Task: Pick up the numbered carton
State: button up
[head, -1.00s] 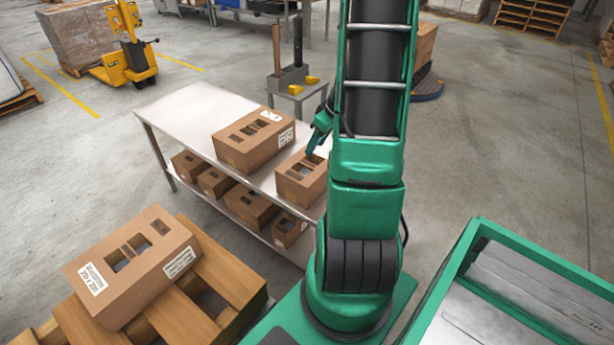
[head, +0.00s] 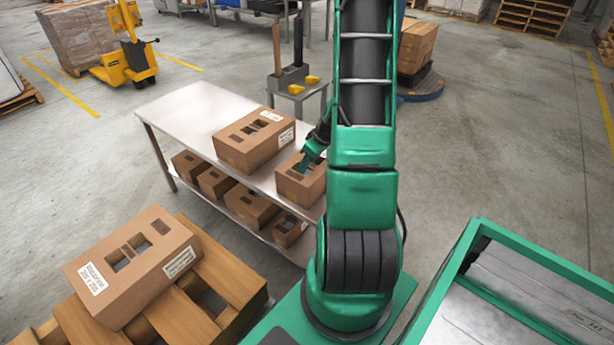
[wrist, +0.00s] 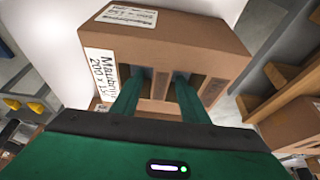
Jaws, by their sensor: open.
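A brown carton (head: 293,187) with slots in its top stands at the right end of the steel table, partly hidden by my arm. In the wrist view this carton (wrist: 200,50) carries a white label with print and figures, partly readable as "200 x", and another label on its side. My gripper (head: 307,165) is at its top; in the wrist view its two green fingers (wrist: 157,80) are open, reaching into the slots either side of the middle strip. Whether they touch it I cannot tell.
A larger labelled carton (head: 252,138) stands beside it on the table (head: 180,112). Several cartons fill the lower shelf. Another labelled carton (head: 130,262) lies on a wooden pallet (head: 235,270) at front left.

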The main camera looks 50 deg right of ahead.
grip_shut()
dwell(1.4)
